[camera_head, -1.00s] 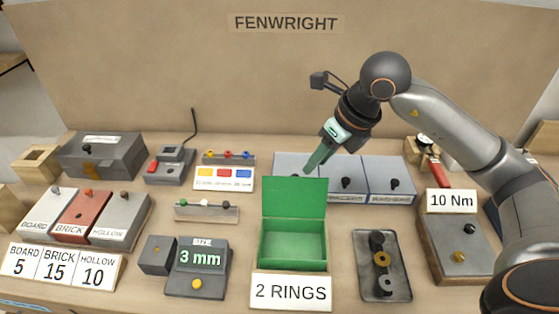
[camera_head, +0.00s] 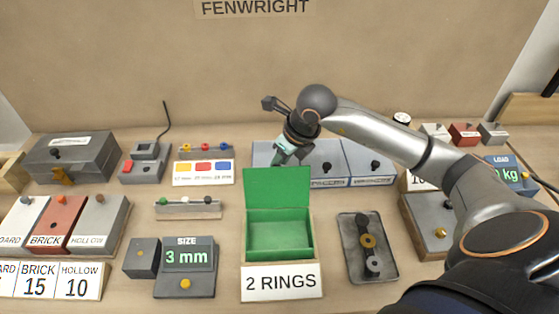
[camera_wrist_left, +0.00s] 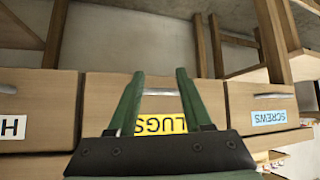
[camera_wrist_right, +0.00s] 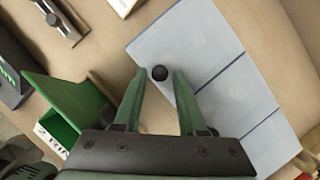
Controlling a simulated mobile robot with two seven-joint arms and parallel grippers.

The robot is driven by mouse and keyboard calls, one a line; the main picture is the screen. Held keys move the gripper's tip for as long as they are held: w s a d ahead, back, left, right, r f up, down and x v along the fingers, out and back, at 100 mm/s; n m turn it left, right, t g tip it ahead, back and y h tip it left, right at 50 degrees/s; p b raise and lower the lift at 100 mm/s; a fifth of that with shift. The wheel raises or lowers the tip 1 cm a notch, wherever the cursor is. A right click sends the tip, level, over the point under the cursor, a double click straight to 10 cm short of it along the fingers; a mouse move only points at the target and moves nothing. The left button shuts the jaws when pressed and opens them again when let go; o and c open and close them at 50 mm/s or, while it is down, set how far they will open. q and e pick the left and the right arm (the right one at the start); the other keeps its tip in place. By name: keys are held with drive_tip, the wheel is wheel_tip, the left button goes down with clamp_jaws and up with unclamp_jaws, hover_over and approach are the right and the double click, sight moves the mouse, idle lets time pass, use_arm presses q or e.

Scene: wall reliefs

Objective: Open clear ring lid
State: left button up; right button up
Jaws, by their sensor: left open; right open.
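A row of three pale grey-blue lids stands at the back, all shut: a left lid (camera_head: 263,151), a middle lid (camera_head: 324,156) and a right lid (camera_head: 368,158), each with a black knob. The left lid's label is hidden behind a raised green lid, so I cannot tell which is the clear ring lid. My right gripper (camera_head: 279,159) is open over the left lid, pointing down. In the right wrist view, the left lid's knob (camera_wrist_right: 159,73) appears between the fingertips, not gripped. My left gripper (camera_wrist_left: 158,75) is open and empty, facing wooden drawers.
The open green box (camera_head: 279,233), marked 2 RINGS, stands just in front of the left lid. A grey tray (camera_head: 353,272) with rings lies to its right. A rail with coloured knobs (camera_head: 204,149) stands left of the lids. A LUGS drawer (camera_wrist_left: 240,100) faces my left gripper.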

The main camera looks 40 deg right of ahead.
drive_tip(key=shift+w+f, duration=0.1)
drive_tip(key=shift+f, duration=0.2)
clamp_jaws()
idle(1.3)
